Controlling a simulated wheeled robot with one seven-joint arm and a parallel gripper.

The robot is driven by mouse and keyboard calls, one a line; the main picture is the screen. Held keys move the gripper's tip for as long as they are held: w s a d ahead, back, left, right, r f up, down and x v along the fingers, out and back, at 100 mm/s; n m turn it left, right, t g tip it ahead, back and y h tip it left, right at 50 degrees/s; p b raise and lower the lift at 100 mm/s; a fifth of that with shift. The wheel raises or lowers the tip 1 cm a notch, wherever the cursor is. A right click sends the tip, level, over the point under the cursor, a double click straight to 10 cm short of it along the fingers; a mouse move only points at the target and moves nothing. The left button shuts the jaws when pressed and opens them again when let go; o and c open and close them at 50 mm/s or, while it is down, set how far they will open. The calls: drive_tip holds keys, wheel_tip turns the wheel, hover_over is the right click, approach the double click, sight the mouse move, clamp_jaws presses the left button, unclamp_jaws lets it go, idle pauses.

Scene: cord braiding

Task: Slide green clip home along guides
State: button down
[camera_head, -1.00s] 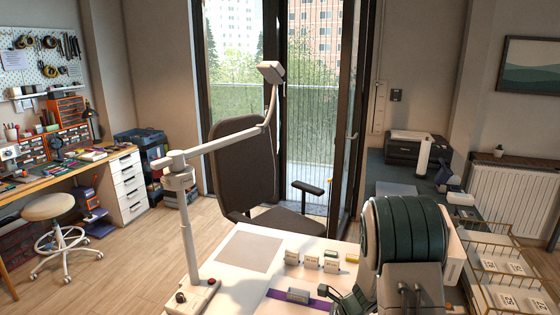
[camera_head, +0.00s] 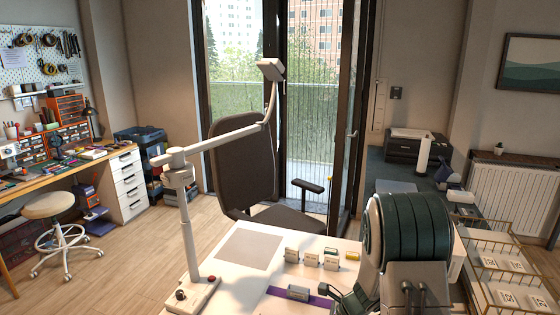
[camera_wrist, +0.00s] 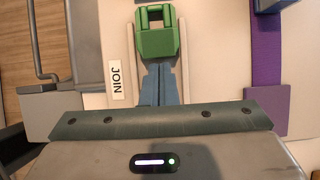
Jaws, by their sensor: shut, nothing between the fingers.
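The green clip (camera_wrist: 158,34) shows at the top middle of the wrist view, a chunky piece with a square opening at its far end. It lies between two pale guide rails (camera_wrist: 182,60) on a light board. My gripper (camera_wrist: 158,70) is shut and empty, its blue-grey fingers at the near edge of the clip. I cannot tell whether they touch it. In the head view my gripper (camera_head: 345,298) is low over the white table, and I cannot make out the clip there.
A label reading JOIN (camera_wrist: 117,80) lies left of the guides. A purple strap (camera_wrist: 265,60) runs on the right. The white table (camera_head: 222,272) holds a lamp stand (camera_head: 190,240) and several small labelled blocks (camera_head: 311,259). Wire baskets (camera_head: 510,275) stand at the right.

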drive_tip(key=shift+w+a, duration=0.25)
drive_tip(key=shift+a, duration=0.55)
drive_tip(key=shift+w+a, duration=0.25)
drive_tip(key=shift+a, duration=0.55)
drive_tip(key=shift+w+a, duration=0.1)
drive_tip(key=shift+a, duration=0.2)
drive_tip(key=shift+w+a, duration=0.1)
drive_tip(key=shift+a, duration=0.25)
drive_tip(key=shift+p+v, duration=2.15)
drive_tip(key=shift+v, duration=0.85)
drive_tip(key=shift+d+f, duration=0.1)
